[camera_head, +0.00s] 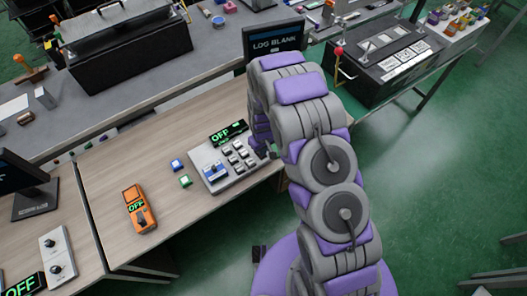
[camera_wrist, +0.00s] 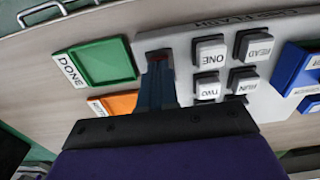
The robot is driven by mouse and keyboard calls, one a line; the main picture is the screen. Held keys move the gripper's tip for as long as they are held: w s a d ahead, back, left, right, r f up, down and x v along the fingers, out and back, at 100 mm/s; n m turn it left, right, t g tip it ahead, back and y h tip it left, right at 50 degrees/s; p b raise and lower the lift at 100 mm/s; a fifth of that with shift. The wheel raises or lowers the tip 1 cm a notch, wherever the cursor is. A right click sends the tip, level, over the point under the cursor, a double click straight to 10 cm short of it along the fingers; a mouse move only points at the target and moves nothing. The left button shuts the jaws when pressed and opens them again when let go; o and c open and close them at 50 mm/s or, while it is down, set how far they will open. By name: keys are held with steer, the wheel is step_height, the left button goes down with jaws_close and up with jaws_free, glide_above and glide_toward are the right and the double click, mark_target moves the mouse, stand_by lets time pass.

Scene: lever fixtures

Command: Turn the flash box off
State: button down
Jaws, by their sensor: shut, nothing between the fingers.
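The flash box is a light grey panel with several white keys (camera_head: 232,158) on the wooden table in the head view, with a black display (camera_head: 229,133) reading green OFF behind it. In the wrist view its grey panel (camera_wrist: 270,112) shows keys marked ONE, TWO, READ and RUN. My gripper (camera_wrist: 157,58) is shut and empty, fingers pointing at a dark slot with a red mark at the panel's edge, beside the ONE key. I cannot tell if the tips touch it. The fingers hide part of the slot.
A green tray (camera_wrist: 105,62) labelled DONE and an orange tray (camera_wrist: 118,104) lie left of the fingers. Blue (camera_head: 177,165) and green (camera_head: 185,181) blocks sit left of the panel. An orange device (camera_head: 138,208) reading OFF stands further left. A LOG BLANK screen (camera_head: 274,43) stands behind.

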steer(key=shift+s+d+f+g, duration=0.25)
steer(key=shift+s+f+g, duration=0.05)
steer(key=shift+s+f, duration=0.5)
steer(key=shift+w+a+r, duration=0.1)
steer(key=shift+w+r, duration=0.2)
steer(key=shift+r, duration=0.15)
step_height(320, 180, up, 15)
steer(key=p, duration=0.2)
steer(key=shift+w+a+f, duration=0.15)
steer(key=shift+w+f, duration=0.05)
steer(key=shift+w, duration=0.1)
steer(key=shift+d, duration=0.25)
